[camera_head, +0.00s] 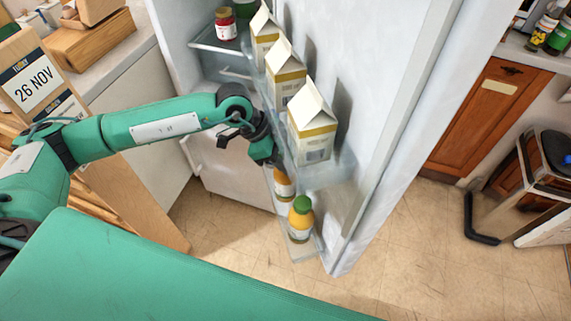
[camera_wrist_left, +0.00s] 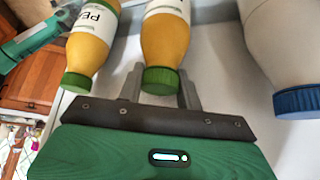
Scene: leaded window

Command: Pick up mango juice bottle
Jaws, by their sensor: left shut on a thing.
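My left gripper (camera_head: 268,158) reaches down to the lower shelf of the open fridge door. In the left wrist view its fingers (camera_wrist_left: 162,88) are shut on a yellow-orange juice bottle (camera_wrist_left: 166,40) with a green cap, just at the cap end. Its label is too cut off to read. In the head view this bottle (camera_head: 283,186) shows partly below the gripper. A second green-capped juice bottle (camera_head: 300,221) stands beside it, nearer the head camera. In the left wrist view that bottle (camera_wrist_left: 88,48) carries a label starting "PEA". My right gripper is out of view.
Several white cartons (camera_head: 313,133) stand on the door shelf above, close to my gripper. A pale bottle with a blue cap (camera_wrist_left: 297,101) is on the other side of the held bottle. The fridge door (camera_head: 375,110) bounds the right side. Open floor (camera_head: 420,250) lies beyond.

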